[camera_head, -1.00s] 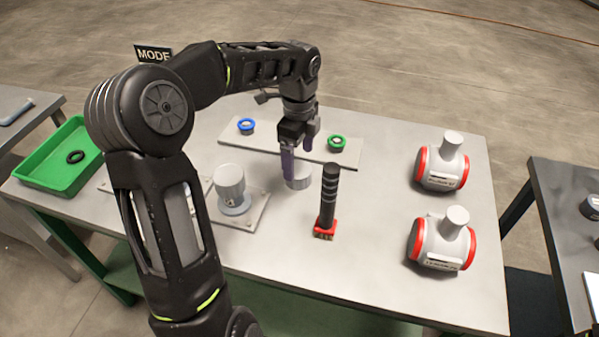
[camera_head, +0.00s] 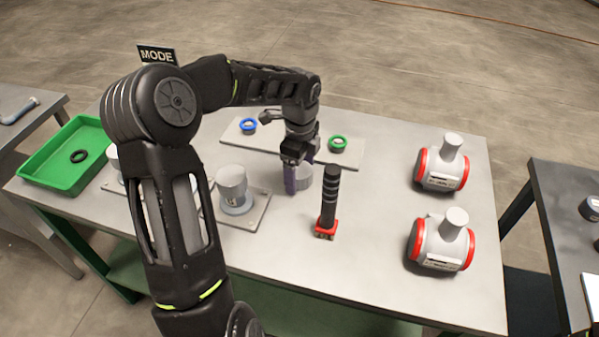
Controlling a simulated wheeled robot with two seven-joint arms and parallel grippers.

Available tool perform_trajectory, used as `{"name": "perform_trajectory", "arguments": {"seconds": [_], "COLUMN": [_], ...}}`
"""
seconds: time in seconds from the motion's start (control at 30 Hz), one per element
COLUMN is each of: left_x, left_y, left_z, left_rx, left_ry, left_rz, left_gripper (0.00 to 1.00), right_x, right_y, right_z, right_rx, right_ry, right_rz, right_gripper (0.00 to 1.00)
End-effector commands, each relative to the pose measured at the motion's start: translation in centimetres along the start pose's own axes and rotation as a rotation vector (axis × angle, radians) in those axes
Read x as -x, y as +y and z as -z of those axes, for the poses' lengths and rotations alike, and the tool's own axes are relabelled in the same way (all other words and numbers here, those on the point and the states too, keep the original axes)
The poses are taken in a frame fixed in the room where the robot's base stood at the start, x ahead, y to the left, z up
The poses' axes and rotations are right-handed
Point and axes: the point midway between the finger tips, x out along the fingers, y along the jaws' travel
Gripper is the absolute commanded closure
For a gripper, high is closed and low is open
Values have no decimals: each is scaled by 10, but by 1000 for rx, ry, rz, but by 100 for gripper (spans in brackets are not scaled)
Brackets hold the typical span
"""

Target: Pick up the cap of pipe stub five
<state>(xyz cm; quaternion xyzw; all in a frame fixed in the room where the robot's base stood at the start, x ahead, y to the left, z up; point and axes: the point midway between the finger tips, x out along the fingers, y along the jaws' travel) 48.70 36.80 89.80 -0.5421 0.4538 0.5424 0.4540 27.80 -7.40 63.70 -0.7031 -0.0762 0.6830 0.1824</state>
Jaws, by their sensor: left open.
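A grey pipe stub (camera_head: 232,182) stands upright on a square plate (camera_head: 255,217) to the left. Other stubs further left are mostly hidden by my left arm. No stub number is readable. My right gripper is out of view.
A black-handled tool with a red base (camera_head: 328,203) stands close right of the gripper. Behind is a board (camera_head: 284,141) with a blue ring (camera_head: 248,126) and a green ring (camera_head: 338,143). A green tray (camera_head: 52,155) is left; two red-ended grey housings (camera_head: 441,243) (camera_head: 442,166) are right.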

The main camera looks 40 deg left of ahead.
Motion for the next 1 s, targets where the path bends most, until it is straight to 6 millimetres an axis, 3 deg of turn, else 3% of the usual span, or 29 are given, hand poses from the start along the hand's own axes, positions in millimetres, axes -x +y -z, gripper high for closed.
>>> {"name": "perform_trajectory", "arguments": {"seconds": [0.37, 1.0], "left_x": [0, 0], "left_y": [0, 0], "left_z": [0, 0], "left_rx": [0, 0], "left_ry": [0, 0], "left_rz": [0, 0], "left_gripper": [15, 67], "right_x": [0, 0], "right_y": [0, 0], "right_z": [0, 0], "right_rx": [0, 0], "right_ry": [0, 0], "right_rz": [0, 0], "right_gripper": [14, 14]}}
